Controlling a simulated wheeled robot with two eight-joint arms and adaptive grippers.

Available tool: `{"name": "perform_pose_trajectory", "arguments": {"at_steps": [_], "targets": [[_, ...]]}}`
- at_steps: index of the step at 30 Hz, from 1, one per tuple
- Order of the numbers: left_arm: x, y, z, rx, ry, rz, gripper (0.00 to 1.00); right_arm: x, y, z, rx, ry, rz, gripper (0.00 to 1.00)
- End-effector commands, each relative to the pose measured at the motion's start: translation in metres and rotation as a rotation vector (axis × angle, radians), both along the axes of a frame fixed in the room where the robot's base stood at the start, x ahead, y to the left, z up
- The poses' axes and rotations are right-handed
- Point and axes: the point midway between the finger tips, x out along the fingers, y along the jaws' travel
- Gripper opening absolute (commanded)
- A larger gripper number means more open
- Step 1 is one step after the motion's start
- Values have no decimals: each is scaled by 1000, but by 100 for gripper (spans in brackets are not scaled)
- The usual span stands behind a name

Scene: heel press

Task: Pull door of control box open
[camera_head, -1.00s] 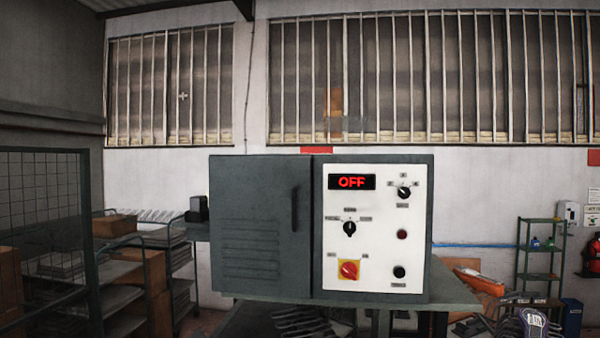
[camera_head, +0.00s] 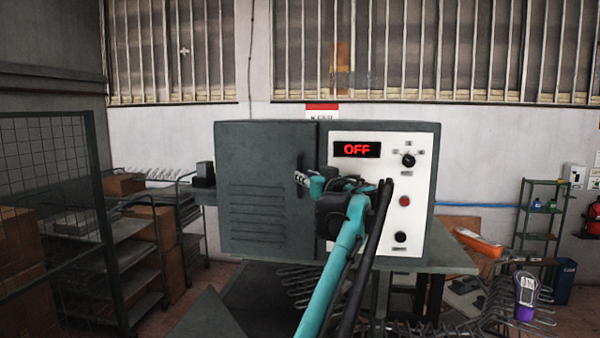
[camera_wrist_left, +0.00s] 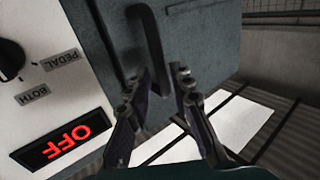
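The control box has a dark grey door (camera_head: 247,160) on its left, lying flush with the front. A dark upright handle (camera_head: 299,163) is near the door's right edge. My left gripper (camera_head: 302,181) is at the handle's lower part, its arm covering some of the panel. In the left wrist view, the open fingers (camera_wrist_left: 160,76) stand on either side of the handle (camera_wrist_left: 149,42), with gaps visible; contact is unclear. The white panel (camera_head: 420,150) shows a red OFF display (camera_head: 356,149). My right gripper is not in view.
The box stands on a grey-green table (camera_head: 450,258). A wire mesh fence (camera_head: 45,165) and shelves with cardboard boxes (camera_head: 125,185) are at the left. Wire racks and an orange item (camera_head: 478,242) are at the lower right. Space before the door's left half looks clear.

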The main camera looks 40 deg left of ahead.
Motion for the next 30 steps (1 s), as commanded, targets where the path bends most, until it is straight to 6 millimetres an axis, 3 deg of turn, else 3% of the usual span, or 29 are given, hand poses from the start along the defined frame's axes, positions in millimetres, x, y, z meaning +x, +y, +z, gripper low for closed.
{"name": "perform_pose_trajectory", "arguments": {"at_steps": [7,18,19,21,30], "targets": [[16,33,2,0,1,1,22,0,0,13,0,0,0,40],[21,40,0,-1,2,-1,22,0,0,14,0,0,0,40],[21,40,0,-1,2,-1,19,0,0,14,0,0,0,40],[21,40,0,-1,2,-1,1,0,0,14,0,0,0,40],[19,40,0,-1,2,-4,0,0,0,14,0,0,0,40]]}}
